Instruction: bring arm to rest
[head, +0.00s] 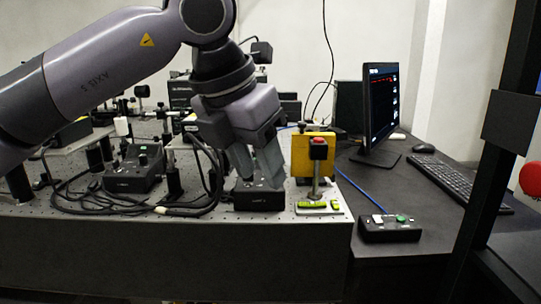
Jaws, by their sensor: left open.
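My left arm comes in from the left and reaches across the optical bench (180,245). My left gripper (262,186) points down, its fingers just over or at a small black box (258,200) near the bench's front edge. The fingers are open, and nothing shows between them. I cannot tell whether the fingertips touch the box. The fingers hide part of the box. My right gripper is not in view.
A yellow block with a red button (318,148) stands right beside the gripper. A black control box (132,172) and looped cables lie left. At right are a monitor (380,108), keyboard (455,183), mouse (424,148) and a button box (389,228). A dark post rises at far right.

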